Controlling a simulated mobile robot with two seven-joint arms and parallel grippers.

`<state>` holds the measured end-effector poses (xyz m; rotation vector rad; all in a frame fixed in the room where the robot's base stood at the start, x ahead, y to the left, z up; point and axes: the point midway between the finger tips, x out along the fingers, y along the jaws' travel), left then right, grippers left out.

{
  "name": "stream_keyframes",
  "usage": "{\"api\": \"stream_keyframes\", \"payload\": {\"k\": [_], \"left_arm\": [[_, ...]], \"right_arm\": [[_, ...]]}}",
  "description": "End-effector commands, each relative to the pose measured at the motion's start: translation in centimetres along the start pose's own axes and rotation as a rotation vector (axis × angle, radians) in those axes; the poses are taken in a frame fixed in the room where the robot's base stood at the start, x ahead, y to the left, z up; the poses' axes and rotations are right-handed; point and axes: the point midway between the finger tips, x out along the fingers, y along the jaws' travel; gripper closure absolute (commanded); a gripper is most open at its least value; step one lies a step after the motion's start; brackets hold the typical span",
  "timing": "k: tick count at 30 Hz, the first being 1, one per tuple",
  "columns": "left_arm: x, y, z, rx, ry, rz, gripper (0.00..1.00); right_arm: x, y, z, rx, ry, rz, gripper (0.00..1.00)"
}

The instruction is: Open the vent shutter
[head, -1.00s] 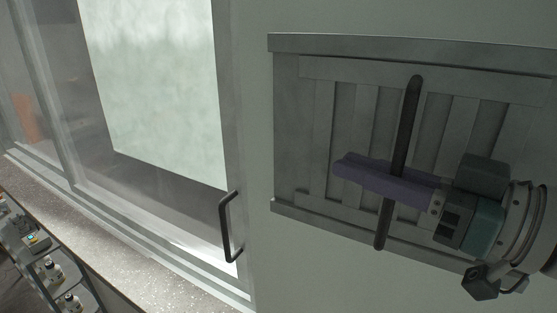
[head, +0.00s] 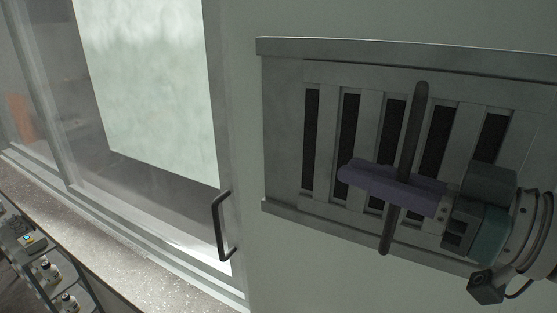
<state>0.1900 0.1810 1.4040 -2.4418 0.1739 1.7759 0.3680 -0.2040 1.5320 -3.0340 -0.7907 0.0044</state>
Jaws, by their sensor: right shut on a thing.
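The vent shutter (head: 375,99) is a grey slatted panel in a frame on the wall at the right of the head view. Dark slots (head: 347,130) show between its upright slats. A long dark bar handle (head: 419,105) stands nearly upright across it, leaning a little to the right at the top. My right gripper (head: 360,176) reaches in from the right with purple fingers shut on the handle around its middle. The fingers hide part of the handle and the slats behind. My left gripper is not in view.
A glass-fronted cabinet with a sliding sash and a dark pull handle (head: 221,226) is left of the vent. A speckled bench edge (head: 100,236) runs below it. Small bottles and devices (head: 45,268) sit at the lower left. The wall below the vent is bare.

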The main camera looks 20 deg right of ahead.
Motion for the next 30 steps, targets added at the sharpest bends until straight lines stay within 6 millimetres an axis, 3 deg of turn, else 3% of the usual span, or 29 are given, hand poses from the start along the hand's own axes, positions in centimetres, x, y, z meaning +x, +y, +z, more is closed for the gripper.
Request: {"api": "stream_keyframes", "payload": {"k": [1,9,20,30], "left_arm": [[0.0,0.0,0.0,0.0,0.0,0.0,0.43],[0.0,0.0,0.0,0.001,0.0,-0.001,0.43],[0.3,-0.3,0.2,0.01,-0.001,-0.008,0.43],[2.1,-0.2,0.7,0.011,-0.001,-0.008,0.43]], "right_arm": [[0.0,-0.1,-0.1,0.0,0.004,-0.003,0.84],[0.0,0.0,-0.1,0.0,0.002,-0.001,0.55],[-0.6,0.0,0.2,0.001,-0.001,0.0,0.55],[-5.1,-0.1,0.5,0.002,-0.005,-0.002,0.55]]}}
